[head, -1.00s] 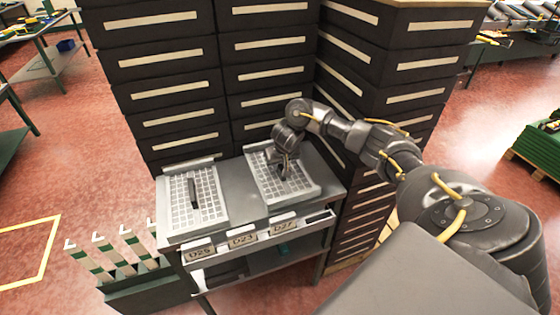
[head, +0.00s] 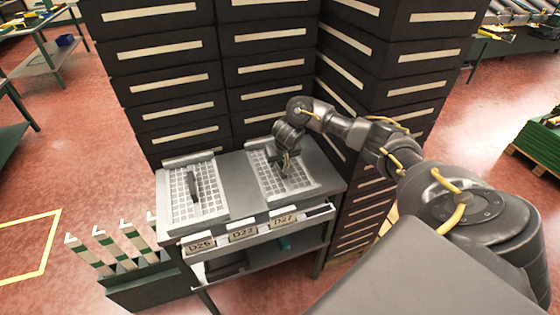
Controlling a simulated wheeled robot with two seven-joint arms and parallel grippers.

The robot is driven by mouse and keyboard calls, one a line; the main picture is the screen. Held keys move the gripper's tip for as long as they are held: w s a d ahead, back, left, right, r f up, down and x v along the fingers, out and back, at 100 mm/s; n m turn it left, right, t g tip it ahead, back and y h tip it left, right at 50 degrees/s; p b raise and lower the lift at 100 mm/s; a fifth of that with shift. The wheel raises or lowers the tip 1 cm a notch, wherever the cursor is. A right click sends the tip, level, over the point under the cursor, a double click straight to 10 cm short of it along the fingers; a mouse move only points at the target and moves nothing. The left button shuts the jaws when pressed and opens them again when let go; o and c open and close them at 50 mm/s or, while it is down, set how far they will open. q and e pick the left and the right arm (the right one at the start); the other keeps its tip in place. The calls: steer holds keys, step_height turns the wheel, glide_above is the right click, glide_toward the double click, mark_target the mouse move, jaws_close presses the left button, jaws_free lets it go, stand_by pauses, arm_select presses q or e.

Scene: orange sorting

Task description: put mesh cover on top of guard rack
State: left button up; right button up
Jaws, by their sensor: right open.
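Two light grey mesh panels lie on the grey top of a metal rack. The left mesh panel (head: 180,205) has a dark upright handle (head: 193,186) in its middle. The right mesh panel (head: 298,187) lies flat at the right of the rack top (head: 237,186). I cannot tell which is the mesh cover. My right gripper (head: 287,168) is open, pointing down just over the right panel's middle. It hides part of that panel, and I cannot tell whether it touches it. My left gripper is not in view.
Tall dark drawer cabinets (head: 170,84) stand close behind the rack and at its right. A green holder with striped posts (head: 120,245) stands at the front left. Red floor is free further left.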

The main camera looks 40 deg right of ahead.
steer(key=p+v, duration=0.4)
steer(key=v, duration=0.6)
steer(key=shift+s+a+r+p, duration=0.1)
steer(key=shift+s+r+p, duration=0.05)
steer(key=shift+r+p, duration=0.2)
step_height(320, 180, up, 8)
steer(key=p, duration=0.9)
steer(key=shift+f, duration=0.1)
